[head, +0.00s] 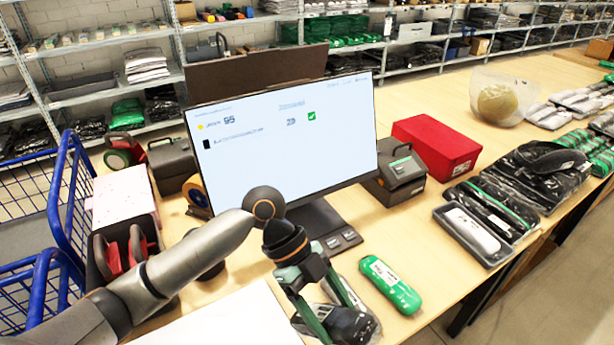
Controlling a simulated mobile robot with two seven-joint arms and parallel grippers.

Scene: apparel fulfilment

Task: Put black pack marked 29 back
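The arm from the left ends in my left gripper (336,321), low in the middle of the head view. Its two green-grey fingers point down, apart, over a black pack in clear wrap (358,328) on the table. The fingers partly cover this pack, and I cannot tell whether they press on it. No number is readable on it. The monitor (285,140) shows a line with a black icon, and a number like 29 beside a green tick. My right gripper is not in view.
A green pack (390,285) lies just right of the gripper. A red box (436,148) and a dark device (398,178) stand behind it. A white board (228,322) lies at the front. A blue cart (62,215) stands left.

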